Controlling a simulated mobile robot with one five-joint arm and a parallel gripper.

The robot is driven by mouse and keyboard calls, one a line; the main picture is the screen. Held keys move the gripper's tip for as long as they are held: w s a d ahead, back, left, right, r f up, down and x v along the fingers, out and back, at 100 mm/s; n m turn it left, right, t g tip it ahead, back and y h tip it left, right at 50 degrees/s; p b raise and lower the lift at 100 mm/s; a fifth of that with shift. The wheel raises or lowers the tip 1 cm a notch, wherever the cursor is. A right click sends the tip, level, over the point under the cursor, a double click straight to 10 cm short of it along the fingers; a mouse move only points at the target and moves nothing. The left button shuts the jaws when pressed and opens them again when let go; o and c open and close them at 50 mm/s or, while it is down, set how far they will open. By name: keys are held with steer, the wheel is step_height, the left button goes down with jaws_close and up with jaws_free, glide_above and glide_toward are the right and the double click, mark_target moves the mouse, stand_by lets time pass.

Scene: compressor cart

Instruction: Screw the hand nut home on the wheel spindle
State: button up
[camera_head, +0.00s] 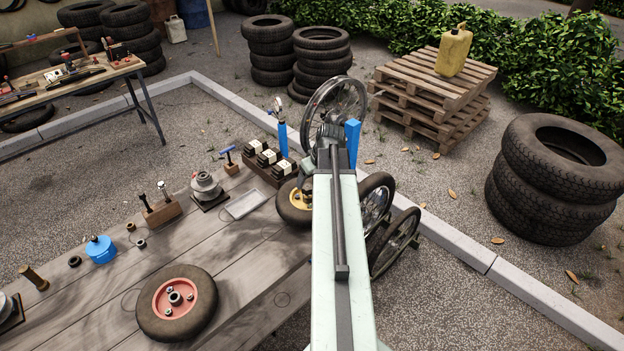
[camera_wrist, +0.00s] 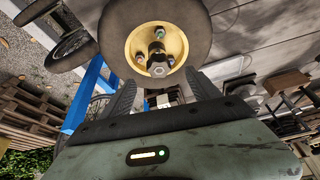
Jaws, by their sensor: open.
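In the wrist view, a black-tyred wheel (camera_wrist: 203,25) with a yellow hub (camera_wrist: 133,43) faces me at the top. A dark cylindrical piece with a metallic end (camera_wrist: 158,69) sits at its centre, with small bolts around it. I cannot tell spindle from hand nut there. My gripper (camera_wrist: 162,92) is open, its two dark fingers apart just below the hub, with no held object visible between them. In the head view, the yellow-hubbed wheel (camera_head: 291,210) is partly hidden by my arm, which also hides the gripper.
The grey bench (camera_head: 95,315) carries a red-hubbed wheel (camera_head: 177,303), a blue round container (camera_head: 100,249), a shallow tray (camera_head: 246,204) and a wooden block with black boxes (camera_head: 262,175). Spoked wheels (camera_head: 394,243) stand right of my arm. Pallets (camera_head: 415,104) and tyres stand beyond.

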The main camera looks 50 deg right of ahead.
mark_target(307, 187)
steer(key=b+x, duration=0.3)
steer(key=x, duration=0.2)
steer(key=shift+f+b, duration=0.2)
steer(key=shift+b, duration=0.2)
steer(key=shift+r, duration=0.15)
jaws_close()
steer(key=shift+a+m, duration=0.1)
steer(key=shift+m, duration=0.6)
steer(key=shift+m+h, duration=0.4)
steer(key=shift+m+g+h, duration=0.3)
steer(key=shift+m+h, duration=0.1)
steer(key=shift+m, duration=0.8)
